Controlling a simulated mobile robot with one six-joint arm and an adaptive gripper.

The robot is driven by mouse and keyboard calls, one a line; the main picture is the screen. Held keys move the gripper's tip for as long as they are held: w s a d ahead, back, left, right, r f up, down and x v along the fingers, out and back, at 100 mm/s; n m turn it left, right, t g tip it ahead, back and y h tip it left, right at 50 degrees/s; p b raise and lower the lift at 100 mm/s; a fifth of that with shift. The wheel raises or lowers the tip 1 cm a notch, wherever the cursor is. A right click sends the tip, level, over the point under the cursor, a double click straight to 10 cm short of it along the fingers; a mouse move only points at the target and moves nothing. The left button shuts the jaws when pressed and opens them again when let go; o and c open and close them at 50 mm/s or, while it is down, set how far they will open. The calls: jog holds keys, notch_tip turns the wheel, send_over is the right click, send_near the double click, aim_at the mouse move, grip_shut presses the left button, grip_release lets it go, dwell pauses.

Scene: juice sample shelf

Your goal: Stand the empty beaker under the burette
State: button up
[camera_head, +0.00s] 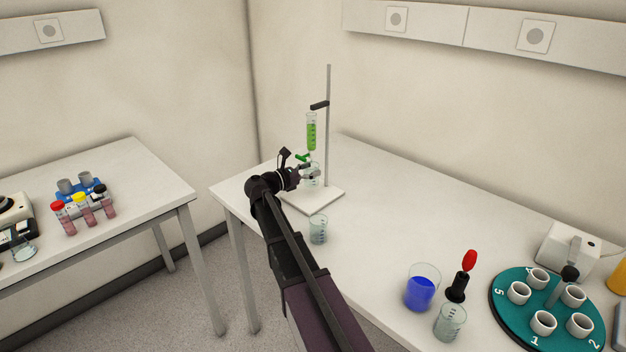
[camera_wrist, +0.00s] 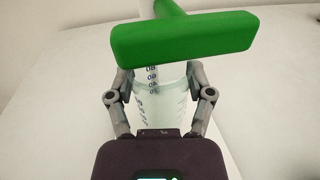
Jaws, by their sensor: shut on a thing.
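The burette (camera_head: 311,132) holds green liquid and hangs on a stand with a white base (camera_head: 328,197) at the table's back left. Its green stopcock (camera_head: 302,157) fills the upper part of the wrist view (camera_wrist: 182,38). My gripper (camera_head: 308,173) is shut on a clear, graduated beaker (camera_wrist: 158,100), which looks empty. In the head view the beaker (camera_head: 313,181) is upright just below the stopcock, over the stand base and partly behind the gripper. I cannot tell whether it touches the base.
Another clear beaker (camera_head: 318,230) stands in front of the stand base, right of my arm. Nearer are a blue-liquid beaker (camera_head: 420,290), another glass beaker (camera_head: 450,322) and a teal carousel (camera_head: 520,322). The table's middle is clear.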

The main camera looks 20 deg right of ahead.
aim_at(305, 181)
jog(key=shift+f+b, duration=1.8)
jog(key=shift+f, duration=0.15)
jog(key=o, duration=1.1)
jog(key=shift+c, duration=0.2)
jog(key=shift+r, duration=0.2)
jog(key=a, duration=0.4)
jog(key=s+a, duration=0.1)
jog(key=a, duration=0.3)
jog(key=s+a, duration=0.1)
jog(key=a, duration=0.3)
